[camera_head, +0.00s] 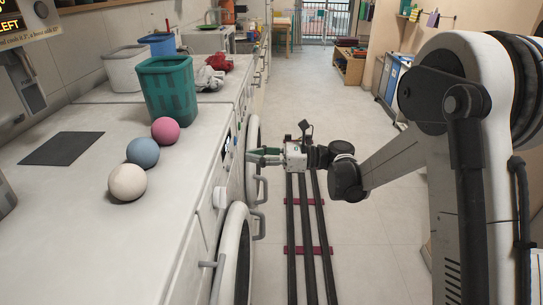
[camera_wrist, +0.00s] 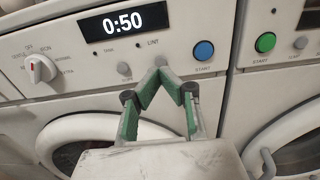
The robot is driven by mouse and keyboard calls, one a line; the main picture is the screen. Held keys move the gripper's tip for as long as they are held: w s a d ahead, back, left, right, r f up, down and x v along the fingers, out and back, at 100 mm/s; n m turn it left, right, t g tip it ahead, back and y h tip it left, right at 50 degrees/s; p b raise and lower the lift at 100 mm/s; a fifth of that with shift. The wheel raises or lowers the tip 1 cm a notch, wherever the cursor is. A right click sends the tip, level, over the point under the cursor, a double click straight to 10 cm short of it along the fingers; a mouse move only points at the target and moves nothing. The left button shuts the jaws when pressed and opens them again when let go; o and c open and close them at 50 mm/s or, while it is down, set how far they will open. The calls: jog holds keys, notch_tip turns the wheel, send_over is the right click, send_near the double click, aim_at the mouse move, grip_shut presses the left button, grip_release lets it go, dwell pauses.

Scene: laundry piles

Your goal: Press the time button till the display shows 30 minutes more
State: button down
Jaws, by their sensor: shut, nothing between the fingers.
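The machine's display (camera_wrist: 123,21) reads 0:50 in white digits on black in the wrist view. Below it on the white panel are a small grey button (camera_wrist: 124,69) and another grey button (camera_wrist: 160,60) to its right; the small labels are too blurred to tell which is time. A blue start button (camera_wrist: 204,51) sits further right. My gripper (camera_wrist: 162,70) has green fingers, shut and empty, with the tips just below and overlapping the right grey button in the picture. I cannot tell whether they touch the panel. In the head view my gripper (camera_head: 250,155) is beside the machine front.
A selector knob (camera_wrist: 40,68) is left on the panel. A neighbouring machine has a green start button (camera_wrist: 265,42). Door handles (camera_head: 261,190) stick out below. Balls (camera_head: 142,152) and a green basket (camera_head: 167,88) stand on top. The aisle floor (camera_head: 375,245) is clear at right.

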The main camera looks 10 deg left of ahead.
jog(key=a, duration=0.3)
jog(key=shift+s+a, duration=0.15)
jog(key=shift+s, duration=0.05)
jog(key=shift+a, duration=0.1)
jog(key=shift+s+a+b, duration=0.1)
jog(key=shift+a+b, duration=0.4)
jog(key=shift+a, duration=0.15)
jog(key=w+d+b, duration=0.1)
jog(key=w+d, duration=0.1)
jog(key=d, duration=1.2)
dwell(1.0)
